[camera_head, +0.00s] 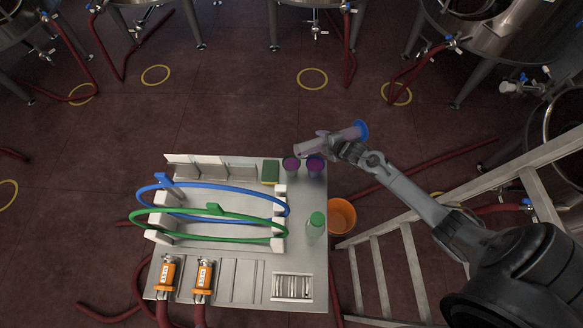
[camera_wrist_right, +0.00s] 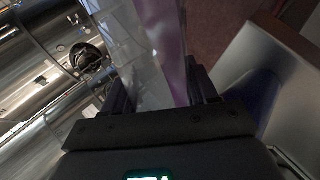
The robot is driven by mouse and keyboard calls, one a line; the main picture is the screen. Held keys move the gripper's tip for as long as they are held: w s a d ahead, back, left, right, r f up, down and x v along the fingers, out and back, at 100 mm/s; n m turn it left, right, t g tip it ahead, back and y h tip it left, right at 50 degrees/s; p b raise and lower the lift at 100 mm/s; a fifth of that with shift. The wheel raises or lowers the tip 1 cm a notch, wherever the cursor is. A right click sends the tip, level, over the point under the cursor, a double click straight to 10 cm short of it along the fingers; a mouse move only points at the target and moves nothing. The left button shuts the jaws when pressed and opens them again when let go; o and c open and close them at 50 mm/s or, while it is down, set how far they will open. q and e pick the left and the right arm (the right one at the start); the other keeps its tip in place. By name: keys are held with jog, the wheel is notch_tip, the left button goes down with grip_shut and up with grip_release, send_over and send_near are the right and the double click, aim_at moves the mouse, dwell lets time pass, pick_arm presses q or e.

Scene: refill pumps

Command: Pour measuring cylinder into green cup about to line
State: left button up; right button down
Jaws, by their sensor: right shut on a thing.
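My right gripper (camera_head: 340,146) is shut on the clear measuring cylinder (camera_head: 318,145). The cylinder lies tilted close to horizontal, with its blue base to the right and its mouth to the left. The mouth is near and above two small cups at the table's back right corner. The left cup (camera_head: 291,164) looks dark with a purple inside; the right cup (camera_head: 315,166) looks bluish with a purple inside. I cannot tell their liquid levels or lines. In the right wrist view the cylinder (camera_wrist_right: 140,50) stands between the fingers, with purple liquid along one side. My left gripper is not in view.
An orange bucket (camera_head: 341,215) and a ladder (camera_head: 412,270) stand to the right.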

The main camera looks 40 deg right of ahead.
jog(key=shift+d+r+m+y+p, duration=0.2)
jog(key=shift+r+m+y+p, duration=0.1)
jog(key=shift+r+m+y, duration=0.15)
jog(key=shift+d+r+m+t+y, duration=0.2)
jog(key=shift+m+t+y, duration=0.2)
jog(key=shift+y, duration=0.25)
jog(key=shift+s+d+r+m+y, duration=0.1)
jog(key=shift+d+r+m+y, duration=0.05)
jog(key=shift+r+m+y, duration=0.3)
jog(key=r+m+t+y+b, duration=0.1)
jog(key=d+m+t+y+b, duration=0.1)
jog(key=d+r+m+y+b, duration=0.1)
jog(key=b, duration=0.1)
jog(key=shift+s+d+r+t+y, duration=0.15)
jog(key=shift+s+r+t+y, duration=0.1)
jog(key=shift+r+t, duration=0.15)
jog(key=shift+d+r+m, duration=0.15)
jog(key=shift+r+m, duration=0.15)
jog(key=shift+m, duration=0.1)
jog(key=shift+s+r+t+y, duration=0.1)
jog(key=shift+r+t+y, duration=0.2)
jog(key=shift+r+y, duration=0.15)
